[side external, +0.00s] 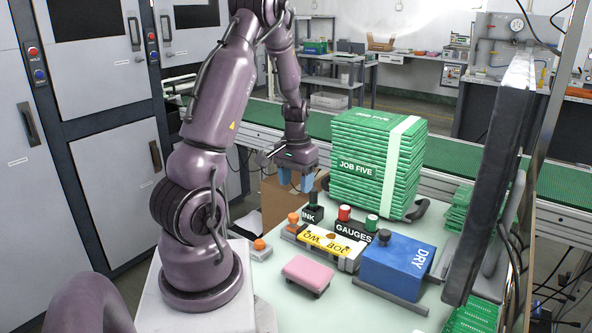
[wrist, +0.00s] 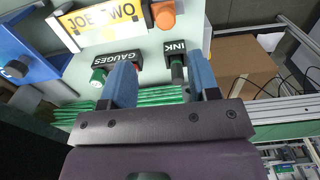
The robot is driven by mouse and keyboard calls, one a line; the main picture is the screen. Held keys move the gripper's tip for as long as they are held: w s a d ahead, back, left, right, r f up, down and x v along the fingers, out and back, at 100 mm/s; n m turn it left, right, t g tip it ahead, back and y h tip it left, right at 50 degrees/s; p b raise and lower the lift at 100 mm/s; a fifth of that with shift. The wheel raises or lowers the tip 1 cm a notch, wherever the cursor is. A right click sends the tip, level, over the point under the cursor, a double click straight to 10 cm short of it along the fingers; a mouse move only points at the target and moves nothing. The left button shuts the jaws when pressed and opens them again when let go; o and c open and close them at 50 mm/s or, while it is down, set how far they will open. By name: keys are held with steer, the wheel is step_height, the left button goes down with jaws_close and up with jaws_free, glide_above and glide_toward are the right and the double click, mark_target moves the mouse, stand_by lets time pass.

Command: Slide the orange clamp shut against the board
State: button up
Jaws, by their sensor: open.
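In the side external view, one orange clamp (side external: 293,217) is at the back left end of a white board with a yellow label (side external: 325,243). A second orange piece (side external: 259,243) on a pale base sits to its left, nearer my arm. In the wrist view, an orange clamp (wrist: 163,14) shows at the top, beside the yellow-labelled board (wrist: 100,18). I cannot tell whether it touches the board. My gripper (side external: 295,186) is open and empty, its blue fingers pointing down behind and above the clamp. Both fingers also show in the wrist view (wrist: 160,72).
The black INK block (side external: 312,214) and GAUGES block (side external: 355,231) stand close behind the board. A tall green stack (side external: 375,165) rises right of my gripper. A blue DRY box (side external: 396,262) and pink block (side external: 307,273) are nearer. A cardboard box (side external: 283,200) is behind.

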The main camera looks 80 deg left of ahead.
steer(key=shift+r, duration=1.65)
steer(key=d+r+m+t, duration=0.2)
steer(key=d+r, duration=0.3)
steer(key=d, duration=0.5)
steer(key=d+r+m+t, duration=0.1)
steer(key=d+r+m, duration=0.3)
steer(key=d, duration=0.6)
steer(key=d+r+m+t, duration=0.2)
steer(key=d+r+m, duration=0.1)
steer(key=d+r, duration=0.4)
steer(key=d, duration=0.2)
steer(key=shift+d+t, duration=0.3)
steer(key=shift+d, duration=0.1)
